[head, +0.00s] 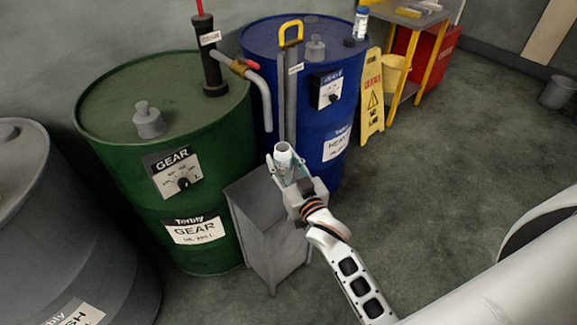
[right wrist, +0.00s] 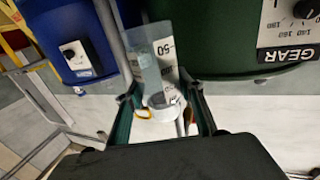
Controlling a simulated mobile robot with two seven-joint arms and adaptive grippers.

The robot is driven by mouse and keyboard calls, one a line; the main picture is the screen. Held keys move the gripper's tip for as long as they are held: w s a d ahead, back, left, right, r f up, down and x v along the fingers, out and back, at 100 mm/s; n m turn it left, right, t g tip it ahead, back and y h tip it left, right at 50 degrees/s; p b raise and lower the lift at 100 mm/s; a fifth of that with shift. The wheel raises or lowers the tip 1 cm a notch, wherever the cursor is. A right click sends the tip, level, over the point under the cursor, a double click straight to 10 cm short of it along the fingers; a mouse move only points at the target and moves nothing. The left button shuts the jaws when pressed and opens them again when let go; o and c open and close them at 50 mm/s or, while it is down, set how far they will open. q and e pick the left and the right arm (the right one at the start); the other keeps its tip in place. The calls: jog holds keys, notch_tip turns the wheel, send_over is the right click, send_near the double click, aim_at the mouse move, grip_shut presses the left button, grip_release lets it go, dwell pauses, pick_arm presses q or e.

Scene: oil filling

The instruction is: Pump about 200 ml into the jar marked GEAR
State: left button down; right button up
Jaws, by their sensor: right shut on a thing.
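A clear jar (head: 284,157) with a pale rim is held by my right gripper (head: 289,177), above a grey stand. It also shows in the right wrist view (right wrist: 150,68), between the two fingers of the gripper (right wrist: 160,113), with the scale figure 50 visible. I cannot read a name on it. The green GEAR drum (head: 128,102) carries a black pump (head: 208,55) with a red rod and a grey curved spout (head: 262,88). The spout's end is just above and left of the jar in the head view; I cannot tell whether they line up.
A blue drum (head: 338,125) with a yellow-handled pump (head: 291,40) stands right of the green one. The grey stand (head: 270,225) is below my gripper. A yellow floor sign (head: 371,100) stands at right. Open floor lies right.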

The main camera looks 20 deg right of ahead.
jog(key=shift+w+a+f+b, duration=0.15)
jog(key=shift+w+a+b, duration=0.15)
jog(key=shift+w, duration=0.45)
jog(key=w, duration=0.2)
jog(key=w+a+b, duration=0.1)
jog(key=shift+w+a+b, duration=0.2)
jog(key=shift+w+b, duration=0.1)
jog(key=shift+w, duration=0.05)
dwell(2.0)
